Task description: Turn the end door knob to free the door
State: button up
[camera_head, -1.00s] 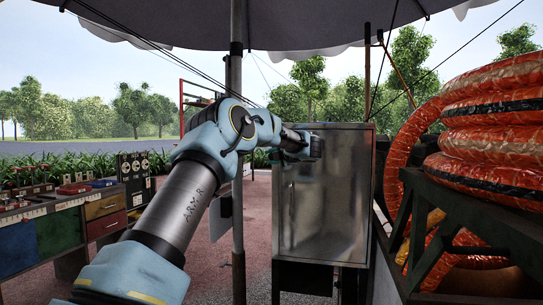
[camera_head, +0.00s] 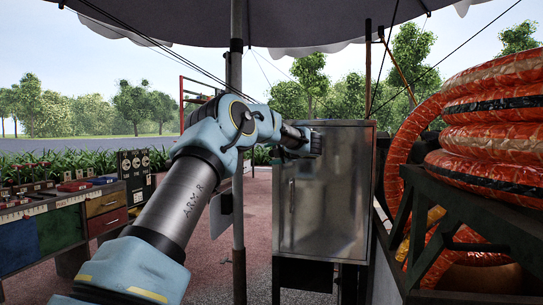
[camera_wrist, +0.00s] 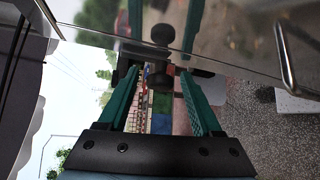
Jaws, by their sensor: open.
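A metal cabinet with a grey door (camera_head: 325,215) stands ahead in the head view. A bar handle (camera_head: 291,196) is on the door's left side and also shows in the wrist view (camera_wrist: 286,55). My gripper (camera_head: 310,146) is at the cabinet's upper part and hides what lies behind it. In the wrist view, a small dark knob (camera_wrist: 158,76) sits between the teal fingers of my gripper (camera_wrist: 159,74), near their tips. The fingers are open, with gaps on both sides of the knob. Reflections of knob and fingers show in the shiny metal.
A pole (camera_head: 237,180) stands just left of the cabinet, close to my arm. Orange hose coils (camera_head: 495,130) on a dark frame (camera_head: 460,215) crowd the right. A bench with coloured drawers (camera_head: 105,215) is at the left. Paved floor lies between.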

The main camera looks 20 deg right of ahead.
jog(key=b+v, duration=0.1)
jog(key=v, duration=0.9)
jog(key=shift+s+d, duration=0.15)
jog(key=shift+s, duration=0.2)
